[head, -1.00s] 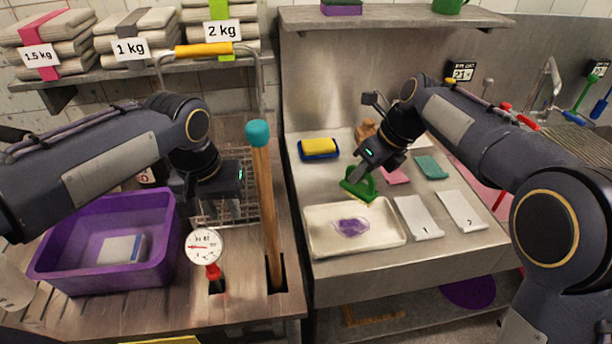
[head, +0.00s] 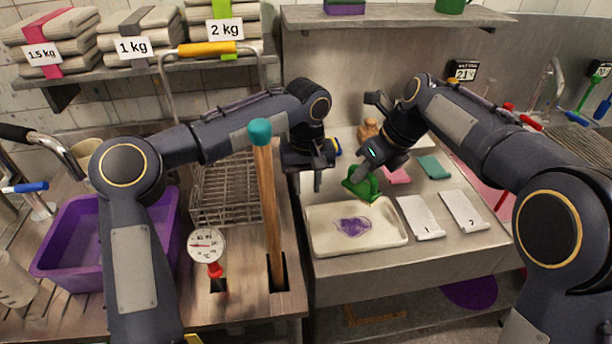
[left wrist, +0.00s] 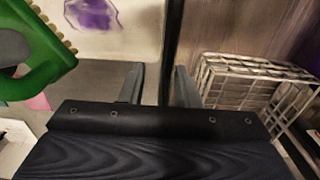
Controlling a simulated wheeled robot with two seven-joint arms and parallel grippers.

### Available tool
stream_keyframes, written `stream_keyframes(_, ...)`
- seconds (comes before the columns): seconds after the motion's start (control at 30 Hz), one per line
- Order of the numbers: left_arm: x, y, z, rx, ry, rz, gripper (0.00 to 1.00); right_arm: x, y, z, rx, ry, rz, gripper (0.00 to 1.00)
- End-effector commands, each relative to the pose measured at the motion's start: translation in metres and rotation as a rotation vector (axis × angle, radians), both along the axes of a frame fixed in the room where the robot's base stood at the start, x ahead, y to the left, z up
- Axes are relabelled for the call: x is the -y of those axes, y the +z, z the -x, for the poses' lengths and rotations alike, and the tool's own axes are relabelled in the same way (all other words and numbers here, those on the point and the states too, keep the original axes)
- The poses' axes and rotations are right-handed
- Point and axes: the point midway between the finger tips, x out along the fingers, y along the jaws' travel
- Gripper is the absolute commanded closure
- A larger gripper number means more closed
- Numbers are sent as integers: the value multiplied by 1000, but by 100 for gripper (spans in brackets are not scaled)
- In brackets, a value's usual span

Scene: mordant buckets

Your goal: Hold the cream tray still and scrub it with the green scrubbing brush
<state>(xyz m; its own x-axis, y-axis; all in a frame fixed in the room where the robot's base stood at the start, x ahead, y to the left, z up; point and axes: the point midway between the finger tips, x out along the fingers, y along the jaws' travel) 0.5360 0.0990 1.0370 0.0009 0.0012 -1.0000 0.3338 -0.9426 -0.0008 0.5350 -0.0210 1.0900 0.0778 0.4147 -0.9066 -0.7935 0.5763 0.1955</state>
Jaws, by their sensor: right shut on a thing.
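The cream tray (head: 325,242) lies on the steel counter with a purple stain (head: 353,227) in its middle. My right gripper (head: 364,172) is shut on the green scrubbing brush (head: 362,190), held just above the tray's back edge. My left gripper (head: 309,184) is open and empty, fingers pointing down, behind and above the tray's back left corner. In the left wrist view the left fingers (left wrist: 158,84) are apart with nothing between them. The tray (left wrist: 135,45) and brush (left wrist: 35,60) also show there.
A wooden pole with a teal top (head: 268,200) stands left of the tray, beside a dial thermometer (head: 207,245). A wire rack (head: 225,190) and purple tub (head: 70,240) are further left. Numbered white cards (head: 420,217) lie right of the tray.

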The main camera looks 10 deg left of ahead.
Motion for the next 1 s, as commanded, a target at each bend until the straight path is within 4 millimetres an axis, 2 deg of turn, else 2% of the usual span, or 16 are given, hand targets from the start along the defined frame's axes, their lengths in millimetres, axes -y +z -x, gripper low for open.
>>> stream_keyframes(0.3,-1,-62,1,-5,-2,2,71,0,0,0,0,0,0,100)
stream_keyframes(0.5,-1,-88,1,-3,-2,1,71,0,0,0,0,0,0,100)
stream_keyframes(0.67,0,-97,0,0,-1,2,71,0,0,0,0,0,0,100)
stream_keyframes(0.93,0,-98,0,0,-1,1,71,0,0,0,0,0,0,100)
stream_keyframes(1.0,0,-98,0,0,-1,1,77,0,0,0,0,0,0,100)
